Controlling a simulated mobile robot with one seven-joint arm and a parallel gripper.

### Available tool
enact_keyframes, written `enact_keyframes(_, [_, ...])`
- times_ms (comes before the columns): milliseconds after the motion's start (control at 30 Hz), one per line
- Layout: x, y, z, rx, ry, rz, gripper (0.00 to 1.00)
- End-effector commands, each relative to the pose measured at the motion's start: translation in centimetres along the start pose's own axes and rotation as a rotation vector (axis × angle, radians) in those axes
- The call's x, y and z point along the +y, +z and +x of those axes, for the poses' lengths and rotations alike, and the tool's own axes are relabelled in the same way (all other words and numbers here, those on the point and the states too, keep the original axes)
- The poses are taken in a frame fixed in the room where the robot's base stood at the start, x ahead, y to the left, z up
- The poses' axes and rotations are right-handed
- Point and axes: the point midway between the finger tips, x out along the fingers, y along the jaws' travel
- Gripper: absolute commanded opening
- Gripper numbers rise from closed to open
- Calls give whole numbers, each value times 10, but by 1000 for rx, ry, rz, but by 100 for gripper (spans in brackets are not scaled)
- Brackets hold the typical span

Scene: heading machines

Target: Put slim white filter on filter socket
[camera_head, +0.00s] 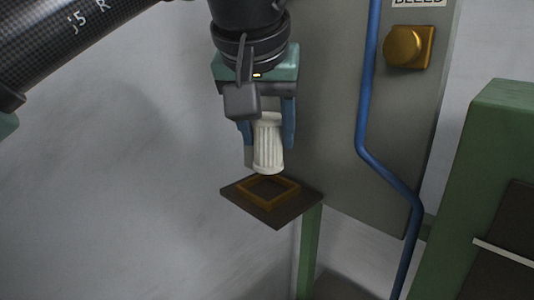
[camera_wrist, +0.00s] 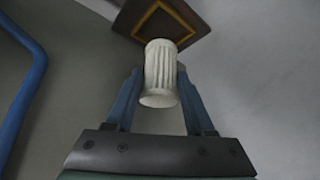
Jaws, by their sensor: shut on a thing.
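The slim white filter (camera_head: 268,147) is a ribbed white cylinder, held nearly upright between the two blue fingers of my gripper (camera_head: 268,132). The filter (camera_wrist: 160,72) also shows between the fingers of my gripper (camera_wrist: 158,92) in the wrist view. The filter socket (camera_head: 269,190) is a square, brown-orange raised frame on a dark plate. In the head view the filter's lower end appears just above the back of the frame; I cannot tell whether it touches. In the wrist view the socket frame (camera_wrist: 164,12) lies beyond the filter, which partly covers it.
A green machine body (camera_head: 480,150) stands at the right. A green post (camera_head: 309,245) is under the plate. The left side is open.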

Motion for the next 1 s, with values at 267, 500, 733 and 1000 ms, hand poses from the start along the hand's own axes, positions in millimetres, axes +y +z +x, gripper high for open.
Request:
enact_keyframes(267, [0, 20, 29, 0, 0, 1, 0])
enact_keyframes(500, [0, 21, 31, 0, 1, 0, 0])
enact_keyframes(733, [0, 22, 33, 0, 1, 1, 72])
enact_keyframes(1000, [0, 22, 33, 0, 1, 1, 84])
